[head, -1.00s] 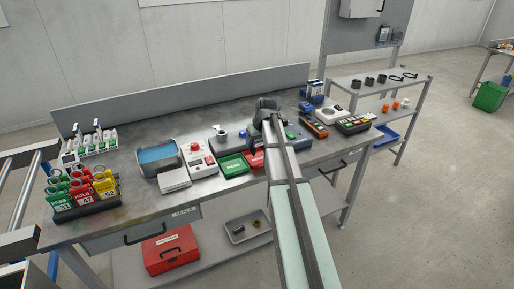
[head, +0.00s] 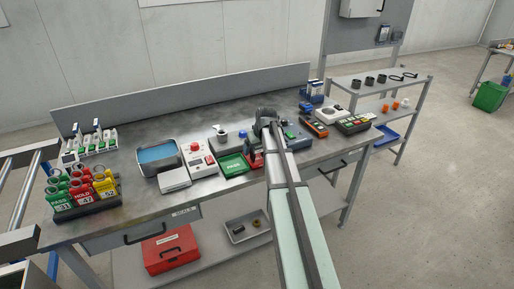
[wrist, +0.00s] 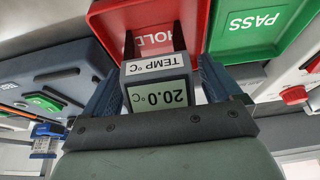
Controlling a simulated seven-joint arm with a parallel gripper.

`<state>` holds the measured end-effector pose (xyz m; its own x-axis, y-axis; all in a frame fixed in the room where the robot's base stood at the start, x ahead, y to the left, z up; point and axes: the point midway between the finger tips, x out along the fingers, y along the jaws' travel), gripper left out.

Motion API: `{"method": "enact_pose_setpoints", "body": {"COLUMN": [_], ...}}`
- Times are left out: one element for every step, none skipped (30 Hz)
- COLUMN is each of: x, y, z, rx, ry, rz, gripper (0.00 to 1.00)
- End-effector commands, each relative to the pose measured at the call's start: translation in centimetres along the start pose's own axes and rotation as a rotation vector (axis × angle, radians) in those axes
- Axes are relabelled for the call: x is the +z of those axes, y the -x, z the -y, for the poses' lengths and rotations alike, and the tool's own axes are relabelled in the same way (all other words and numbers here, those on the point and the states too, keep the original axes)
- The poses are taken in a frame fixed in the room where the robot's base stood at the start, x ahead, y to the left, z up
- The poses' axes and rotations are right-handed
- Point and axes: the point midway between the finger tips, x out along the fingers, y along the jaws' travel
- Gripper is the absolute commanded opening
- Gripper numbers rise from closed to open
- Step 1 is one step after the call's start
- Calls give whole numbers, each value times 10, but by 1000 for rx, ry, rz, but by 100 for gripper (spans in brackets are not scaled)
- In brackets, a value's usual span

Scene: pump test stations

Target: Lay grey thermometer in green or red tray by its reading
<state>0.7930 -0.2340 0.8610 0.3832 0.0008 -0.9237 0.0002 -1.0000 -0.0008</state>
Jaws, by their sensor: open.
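The grey thermometer (wrist: 158,85), labelled TEMP °C, reads 20.0 °C on its display, upside down in the wrist view. Two dark prongs extend from its far end over the red tray (wrist: 105,20), marked HOLD. I cannot tell whether the thermometer rests on the tray. My gripper (wrist: 160,68) is open, with one blue finger on each side of the thermometer and gaps between. The green tray (wrist: 285,45), marked PASS, lies beside the red one and looks empty where visible. In the head view the green tray (head: 233,165) is clear, while my arm partly covers the red tray (head: 256,164).
A white box with a red button (head: 199,160) stands left of the green tray. A blue-grey device (wrist: 45,60) sits close beside the red tray. Tag holders (head: 85,205) stand at the bench's left end. An orange meter (head: 314,127) lies to the right.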

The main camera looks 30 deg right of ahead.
Motion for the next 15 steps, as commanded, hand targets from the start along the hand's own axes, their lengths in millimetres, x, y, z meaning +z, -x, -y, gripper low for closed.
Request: {"method": "enact_pose_setpoints", "body": {"x": [0,0,0,0,0,0,0,-1,-2,-1,-1,-1,-1,-1,-1], "y": [0,0,0,0,0,0,1,2,4,6,8,12,16,20,26], "z": [0,0,0,0,0,0,0,0,0,0,0,0,0,0,0], "rx": [0,0,0,0,0,0,0,0,0,0,1,1,1,1,1], "ry": [0,0,0,0,0,0,0,0,0,0,0,0,0,0,0], "rz": [0,0,0,0,0,0,0,0,-1,-1,-1,-1,-2,-2,-2], "gripper": [92,92,92,92,92,92,92,92,92,92,92,92,92,92,92]}}
